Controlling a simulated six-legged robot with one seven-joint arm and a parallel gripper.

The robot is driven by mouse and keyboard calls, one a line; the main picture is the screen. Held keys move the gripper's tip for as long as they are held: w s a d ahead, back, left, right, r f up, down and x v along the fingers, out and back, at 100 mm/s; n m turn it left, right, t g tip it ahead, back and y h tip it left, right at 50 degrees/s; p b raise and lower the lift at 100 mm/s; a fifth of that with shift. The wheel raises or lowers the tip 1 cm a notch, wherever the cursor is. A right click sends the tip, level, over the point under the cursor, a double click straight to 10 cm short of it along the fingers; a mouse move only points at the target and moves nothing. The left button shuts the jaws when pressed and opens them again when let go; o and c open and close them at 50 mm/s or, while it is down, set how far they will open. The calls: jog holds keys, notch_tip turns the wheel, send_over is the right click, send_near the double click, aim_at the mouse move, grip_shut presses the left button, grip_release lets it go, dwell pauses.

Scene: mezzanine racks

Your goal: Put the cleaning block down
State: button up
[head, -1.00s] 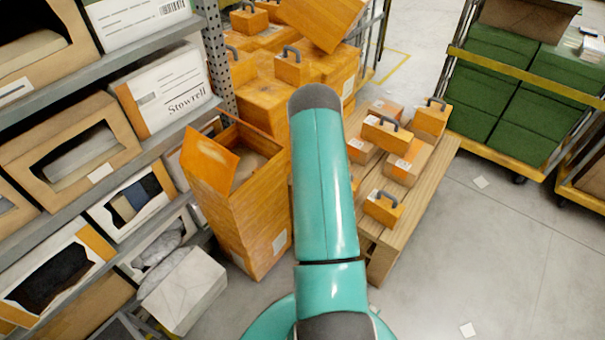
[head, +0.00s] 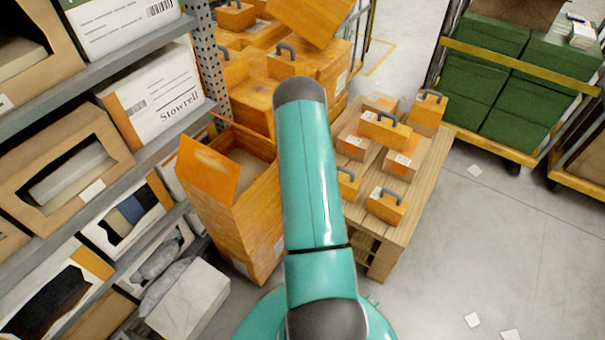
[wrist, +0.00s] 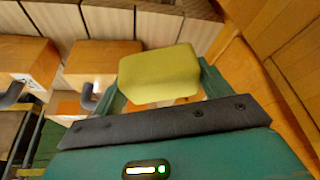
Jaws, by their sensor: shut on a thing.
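The cleaning block (wrist: 158,72) is a yellow-green block with rounded edges, seen in the wrist view. My gripper (wrist: 163,88) is shut on it, with a green finger at each side. Behind the block in the wrist view are light wooden slats and orange blocks with grey handles. I cannot tell how far the block is above any surface. In the head view my own teal arm hides both the gripper and the block.
A low wooden platform (head: 423,192) right of my arm bears several orange handled blocks (head: 384,130). A tall open orange box (head: 240,215) stands left. A rack with Stowrell boxes (head: 160,97) lines the left.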

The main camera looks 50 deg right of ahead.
jog(key=w+d+f, duration=0.2)
jog(key=w+f, duration=0.1)
jog(key=w+d+f, duration=0.6)
jog(key=w, duration=0.1)
jog(key=shift+w+d+f, duration=0.15)
jog(key=shift+d+f, duration=0.2)
jog(key=shift+f, duration=0.15)
jog(key=shift+w+f, duration=0.1)
jog(key=shift+f, duration=1.45)
jog(key=shift+f, duration=0.15)
jog(key=o, duration=1.1)
jog(key=shift+v, duration=0.9)
jog(key=v, duration=1)
jog(key=shift+r, duration=0.25)
